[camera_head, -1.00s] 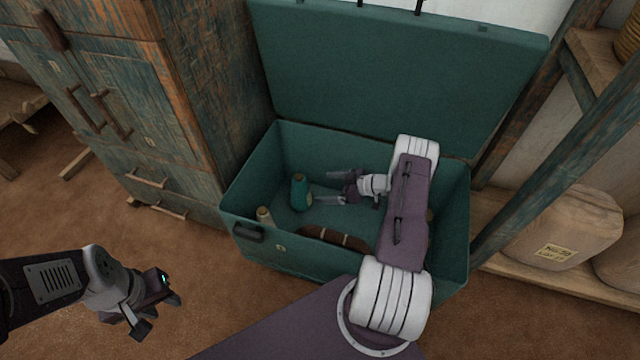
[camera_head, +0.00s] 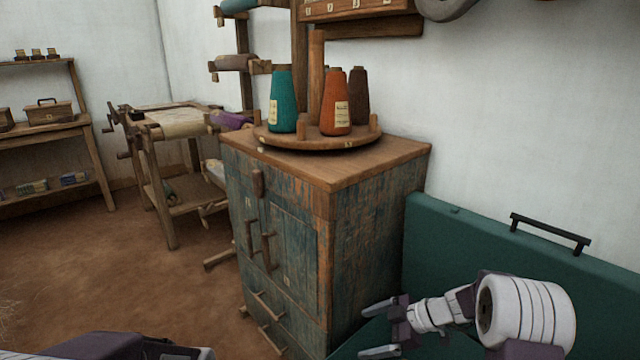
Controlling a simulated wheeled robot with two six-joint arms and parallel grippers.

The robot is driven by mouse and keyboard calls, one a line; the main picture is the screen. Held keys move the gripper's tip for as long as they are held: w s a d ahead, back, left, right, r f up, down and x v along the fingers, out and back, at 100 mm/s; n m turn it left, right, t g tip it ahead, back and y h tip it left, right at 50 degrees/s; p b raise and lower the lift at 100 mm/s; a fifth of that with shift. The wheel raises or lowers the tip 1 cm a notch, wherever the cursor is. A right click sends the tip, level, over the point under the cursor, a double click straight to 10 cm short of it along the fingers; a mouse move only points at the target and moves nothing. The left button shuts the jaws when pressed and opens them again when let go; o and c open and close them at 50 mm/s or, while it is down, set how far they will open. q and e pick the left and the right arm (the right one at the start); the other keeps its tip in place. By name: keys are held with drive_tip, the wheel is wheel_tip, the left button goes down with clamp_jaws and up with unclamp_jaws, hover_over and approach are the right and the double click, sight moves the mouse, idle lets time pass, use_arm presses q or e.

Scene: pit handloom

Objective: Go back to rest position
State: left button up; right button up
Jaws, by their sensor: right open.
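My right gripper (camera_head: 378,326) is at the lower right, in front of the green trunk's raised lid (camera_head: 480,245). Its two fingers are spread apart with nothing between them, pointing left beside the blue-brown cabinet (camera_head: 375,235). Part of my left arm (camera_head: 105,346) shows along the bottom edge at the left. The left gripper's fingers are not visible. The inside of the trunk is mostly out of the picture.
On the cabinet stands a round wooden rack (camera_head: 320,141) with a teal cone (camera_head: 283,100), an orange cone (camera_head: 336,103) and a brown cone (camera_head: 359,95). A wooden loom frame (camera_head: 165,150) and a shelf (camera_head: 45,128) stand behind. Brown floor (camera_head: 120,275) at left is clear.

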drive_tip(key=s+a+r+m+g+h+p, duration=0.1)
drive_tip(key=s+a+r+h, duration=0.15)
drive_tip(key=s, duration=0.35)
drive_tip(key=s+a+r+m+g+h+p, duration=0.1)
drive_tip(key=s+r+g, duration=0.1)
drive_tip(key=s+r, duration=0.3)
drive_tip(key=s+d+f+m+h, duration=0.5)
drive_tip(key=s+d+m, duration=0.3)
drive_tip(key=s+m, duration=0.3)
use_arm(q)
wheel_tip(320, 180, up, 42)
drive_tip(key=p, duration=3.9)
drive_tip(key=shift+r, duration=0.25)
use_arm(e)
wheel_tip(320, 180, up, 38)
drive_tip(key=m, duration=0.3)
drive_tip(key=shift+w+d+r+m+t, duration=0.15)
drive_tip(key=shift+w+m+t, duration=0.1)
drive_tip(key=shift+m+t, duration=0.05)
drive_tip(key=shift+d+h, duration=0.1)
drive_tip(key=shift+h, duration=0.15)
